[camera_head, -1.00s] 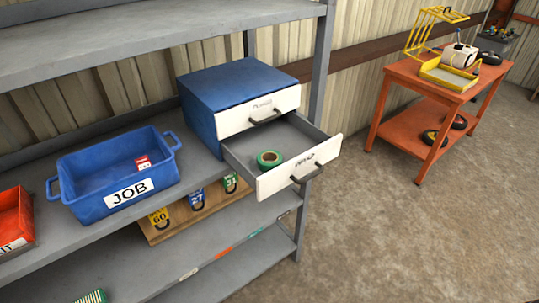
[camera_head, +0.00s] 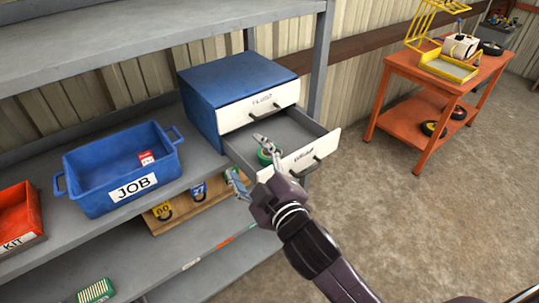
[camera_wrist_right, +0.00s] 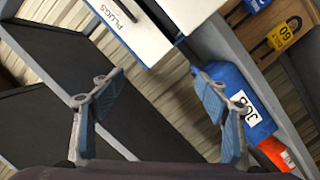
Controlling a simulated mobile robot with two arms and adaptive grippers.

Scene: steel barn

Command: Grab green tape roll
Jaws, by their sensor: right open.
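The green tape roll (camera_head: 265,156) lies in the open lower drawer (camera_head: 290,130) of the blue drawer cabinet (camera_head: 225,85). One finger of my right gripper partly hides it. My right gripper (camera_head: 247,160) is open, with its fingers spread at the drawer's front left side; one finger reaches over the drawer and the other is outside its left wall. Nothing shows between the fingers. In the right wrist view the open fingers (camera_wrist_right: 158,95) frame part of the scene, and the roll is not seen there. My left gripper is not in view.
The blue JOB bin (camera_head: 85,185) and red KIT bin (camera_head: 18,225) stand on the grey shelf left of the cabinet. Numbered tags hang from a wooden board (camera_head: 185,212) below. The upper drawer (camera_head: 270,103) is shut. An orange cart (camera_head: 435,80) stands right; floor between is clear.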

